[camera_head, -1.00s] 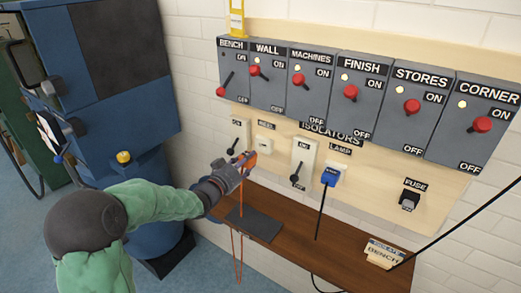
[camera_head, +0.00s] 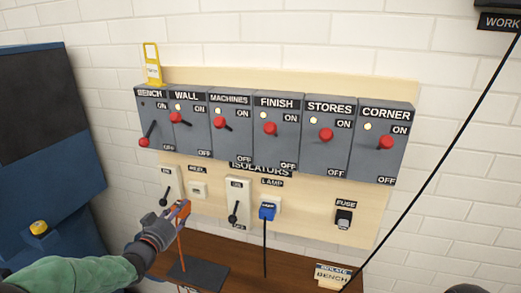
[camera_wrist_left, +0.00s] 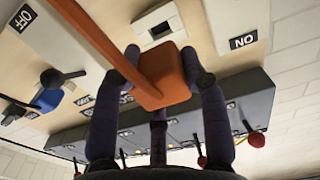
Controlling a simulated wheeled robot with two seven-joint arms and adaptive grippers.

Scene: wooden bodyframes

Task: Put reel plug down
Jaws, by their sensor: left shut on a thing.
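The reel plug (camera_head: 178,212) is an orange block with an orange cable hanging from it. My left gripper (camera_head: 170,220) is shut on it and holds it above the wooden shelf, in front of the board. In the left wrist view the plug (camera_wrist_left: 165,82) sits between the fingers, its cable running to the upper left. The white REEL socket (camera_head: 197,189) is just above and right of the plug in the head view. It also shows, empty, in the left wrist view (camera_wrist_left: 158,27). A dark flat pad (camera_head: 200,275) lies on the shelf below. My right gripper is not seen.
The wooden shelf (camera_head: 245,262) runs below the board. The blue lamp plug (camera_head: 267,211) has a black cable hanging to the shelf. A BENCH tag block (camera_head: 332,276) is at the right. Several grey isolator boxes line the board above. A blue cabinet (camera_head: 50,200) stands left.

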